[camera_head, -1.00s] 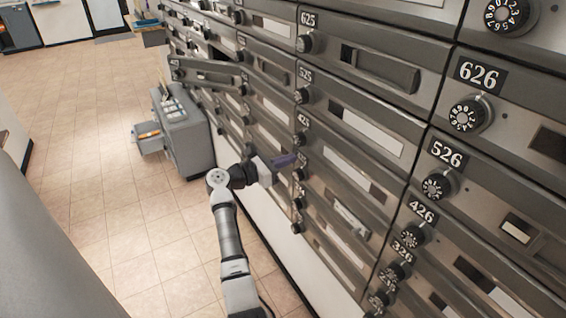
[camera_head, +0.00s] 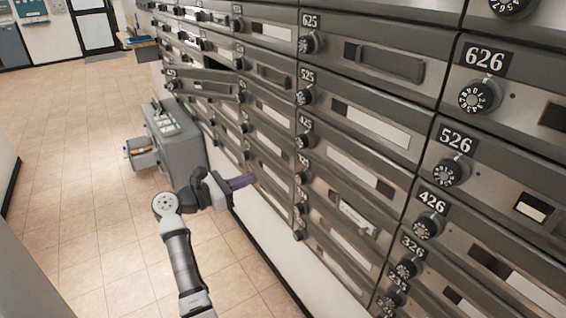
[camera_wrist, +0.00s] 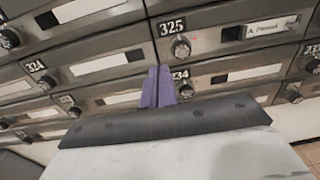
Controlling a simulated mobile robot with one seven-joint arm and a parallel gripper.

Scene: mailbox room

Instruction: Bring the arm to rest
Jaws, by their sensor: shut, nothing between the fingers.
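My gripper (camera_head: 240,182) is shut and empty, its purple fingers pointing toward the mailbox wall. In the wrist view the closed purple fingers (camera_wrist: 158,86) stand side by side in front of the box doors, just below the number 325. I cannot tell the exact gap between the fingertips and the wall. My arm (camera_head: 183,262) reaches up from the bottom of the head view, bent at the wrist joint, over the tiled floor.
The mailbox wall (camera_head: 375,125) with numbered doors and dials fills the right side. One door (camera_head: 203,82) at the far left part of it hangs open. A grey cabinet (camera_head: 178,140) with an open drawer (camera_head: 141,152) stands beyond my gripper. Tiled floor (camera_head: 70,215) is clear at left.

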